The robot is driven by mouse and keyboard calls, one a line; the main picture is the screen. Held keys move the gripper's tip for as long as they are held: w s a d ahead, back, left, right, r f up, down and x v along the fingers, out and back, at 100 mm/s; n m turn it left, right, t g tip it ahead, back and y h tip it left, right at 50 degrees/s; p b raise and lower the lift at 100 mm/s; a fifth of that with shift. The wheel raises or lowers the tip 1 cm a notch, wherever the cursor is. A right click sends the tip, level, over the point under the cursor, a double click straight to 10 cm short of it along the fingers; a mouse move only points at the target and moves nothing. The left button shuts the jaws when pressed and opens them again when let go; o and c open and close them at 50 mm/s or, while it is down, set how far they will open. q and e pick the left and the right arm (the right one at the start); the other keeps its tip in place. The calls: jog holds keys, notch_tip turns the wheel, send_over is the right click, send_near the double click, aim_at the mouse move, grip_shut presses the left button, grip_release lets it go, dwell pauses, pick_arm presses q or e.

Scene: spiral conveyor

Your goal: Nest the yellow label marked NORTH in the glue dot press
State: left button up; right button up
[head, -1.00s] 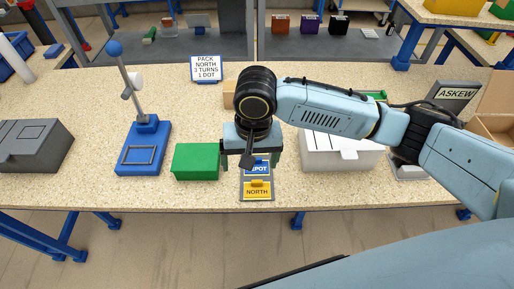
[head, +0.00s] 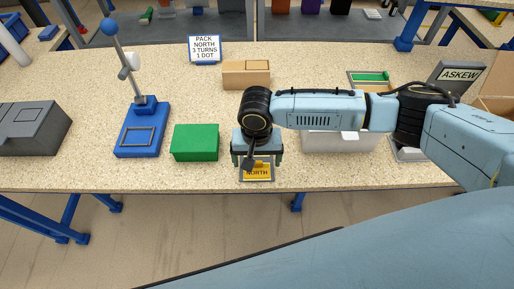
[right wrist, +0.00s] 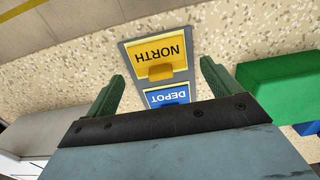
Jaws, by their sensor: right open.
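The yellow label marked NORTH (head: 257,172) lies in the front slot of a grey holder on the table. It also shows in the right wrist view (right wrist: 159,55), with a small raised tab. A blue label marked DEPOT (right wrist: 167,97) lies behind it, mostly hidden by my gripper in the head view. My right gripper (head: 257,160) is open above the holder, its green fingers to either side of the labels and apart from them. The glue dot press (head: 142,140) is probably the blue base with a rectangular frame, a post and a blue ball-topped lever. My left gripper is not in view.
A green block (head: 195,142) stands between the blue press and the label holder. A grey box (head: 30,130) is at far left. A white box (head: 340,142), a brown box (head: 246,74) and the ASKEW sign (head: 460,73) stand to the right and behind. A PACK NORTH sign (head: 205,48) is at the back.

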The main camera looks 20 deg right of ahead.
aim_at(257, 163)
jog(key=shift+f, duration=0.65)
jog(key=c, duration=1.2)
jog(key=shift+r, duration=0.1)
jog(key=shift+r+p, duration=0.9)
jog(key=shift+p, duration=0.45)
notch_tip(257, 163, up, 4)
jog(key=p, duration=0.5)
jog(key=shift+p, duration=0.3)
